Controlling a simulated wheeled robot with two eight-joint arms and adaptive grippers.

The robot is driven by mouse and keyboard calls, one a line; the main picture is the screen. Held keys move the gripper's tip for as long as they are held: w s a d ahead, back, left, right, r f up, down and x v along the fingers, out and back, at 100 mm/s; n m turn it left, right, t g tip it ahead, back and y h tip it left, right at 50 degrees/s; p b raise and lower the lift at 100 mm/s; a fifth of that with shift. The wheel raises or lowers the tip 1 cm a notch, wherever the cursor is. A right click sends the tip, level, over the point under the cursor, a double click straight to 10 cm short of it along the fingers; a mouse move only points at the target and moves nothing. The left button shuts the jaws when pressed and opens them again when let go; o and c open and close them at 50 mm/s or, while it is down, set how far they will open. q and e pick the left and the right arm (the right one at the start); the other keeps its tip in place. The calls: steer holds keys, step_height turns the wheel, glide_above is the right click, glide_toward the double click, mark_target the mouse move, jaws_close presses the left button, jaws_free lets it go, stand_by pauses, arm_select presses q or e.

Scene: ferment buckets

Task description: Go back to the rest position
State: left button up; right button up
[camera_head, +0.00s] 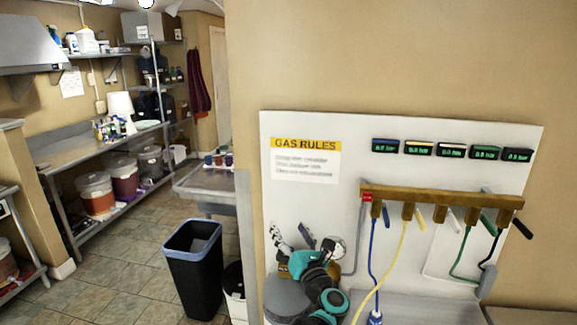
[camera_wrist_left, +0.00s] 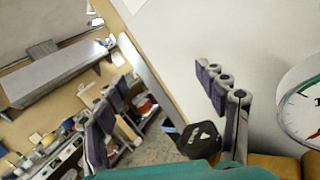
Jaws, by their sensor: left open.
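My left gripper (camera_head: 292,236) is in front of the lower left part of the white gas panel (camera_head: 410,170), with my teal and grey arm below it. In the left wrist view the two grey fingers of my left gripper (camera_wrist_left: 165,80) stand wide apart, with nothing between them. A round white dial gauge (camera_wrist_left: 304,105) is close by, to the right of the fingers in that view. My right gripper is not in view.
A brown manifold (camera_head: 440,196) with several valves and coloured hoses is on the panel. A black bin (camera_head: 193,270) stands on the tiled floor at left. Shelves with lidded buckets (camera_head: 96,193) line the far left wall. A steel sink table (camera_head: 205,185) stands beside the panel.

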arm_select(q)
steer(key=s+a+r+m+h, duration=0.1)
steer(key=s+r+m+h, duration=0.4)
steer(key=m, duration=0.5)
steer(key=s+a+r+m+h, duration=0.1)
steer(key=s+r+m+h, duration=0.1)
steer(key=m+h, duration=0.6)
steer(key=s+a+f+m+g+y, duration=0.3)
steer(key=s+a+f+m+g, duration=0.2)
steer(key=s+a+f+m, duration=0.3)
steer(key=s+a+f+m+g+y, duration=0.2)
steer(key=s+a+f+m+g, duration=0.4)
steer(key=s+f, duration=1)
steer(key=s+a+m, duration=0.2)
steer(key=s+m, duration=0.1)
steer(key=m, duration=0.1)
steer(key=shift+s+a+g+y, duration=0.15)
steer(key=shift+g+y, duration=0.15)
steer(key=shift+y, duration=0.1)
